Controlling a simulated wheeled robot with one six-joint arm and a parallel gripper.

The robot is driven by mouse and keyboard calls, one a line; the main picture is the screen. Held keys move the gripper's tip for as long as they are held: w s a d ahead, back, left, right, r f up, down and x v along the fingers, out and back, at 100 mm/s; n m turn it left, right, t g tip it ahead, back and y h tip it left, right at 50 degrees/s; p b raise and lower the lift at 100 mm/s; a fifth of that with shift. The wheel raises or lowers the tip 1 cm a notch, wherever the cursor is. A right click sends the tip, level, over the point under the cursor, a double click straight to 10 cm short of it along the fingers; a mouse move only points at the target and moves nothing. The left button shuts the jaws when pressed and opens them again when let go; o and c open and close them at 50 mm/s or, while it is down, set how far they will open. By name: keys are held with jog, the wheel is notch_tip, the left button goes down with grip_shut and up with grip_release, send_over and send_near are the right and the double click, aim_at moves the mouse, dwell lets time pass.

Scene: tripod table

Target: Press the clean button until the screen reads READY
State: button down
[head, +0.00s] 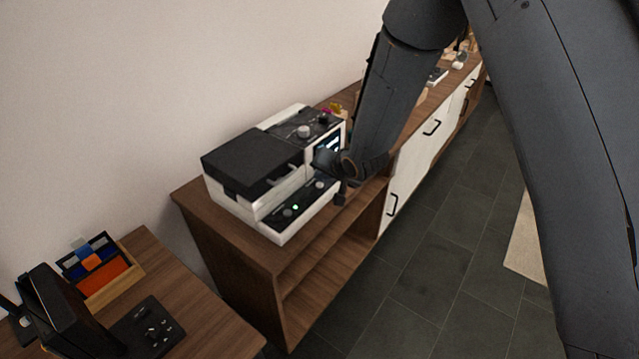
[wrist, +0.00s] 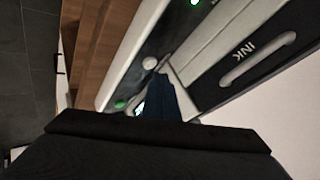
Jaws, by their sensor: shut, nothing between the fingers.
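A white and black printer (head: 245,205) stands on the wooden cabinet. Its front panel (head: 310,200) carries small round buttons and a green light (head: 295,207). Its lit screen (head: 334,142) is partly hidden by my gripper and its text is too small to read. My gripper (head: 322,160) is at the panel's right end, by the screen. In the wrist view my gripper (wrist: 168,76) is shut and empty, its tips close beside a pale round button (wrist: 150,62); I cannot tell whether they touch. A green button (wrist: 120,104) lies near it. No clean label is legible.
The wooden cabinet (head: 232,262) has open shelves and white doors. A lower desk (head: 205,320) at the left holds a black device (head: 60,310) and an organiser (head: 105,285). The wall is close behind the printer. Dark floor (head: 430,280) is clear in front.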

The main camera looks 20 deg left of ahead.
jog(key=shift+r, duration=0.1)
notch_tip(320, 180, up, 5)
jog(key=p, duration=0.4)
dwell(0.8)
jog(key=s+d+r+g+h+b, duration=0.1)
jog(key=s+d+r+h, duration=0.1)
jog(key=d, duration=0.9)
jog(key=s+d+r+h+b, duration=0.1)
jog(key=s+d+r+h, duration=0.1)
jog(key=d, duration=0.8)
jog(key=s+d+r+g+h+b, duration=0.2)
jog(key=s+d+g, duration=0.2)
jog(key=s+d, duration=1.2)
jog(key=s, duration=0.4)
jog(key=shift+b, duration=0.35)
jog(key=shift+d, duration=0.1)
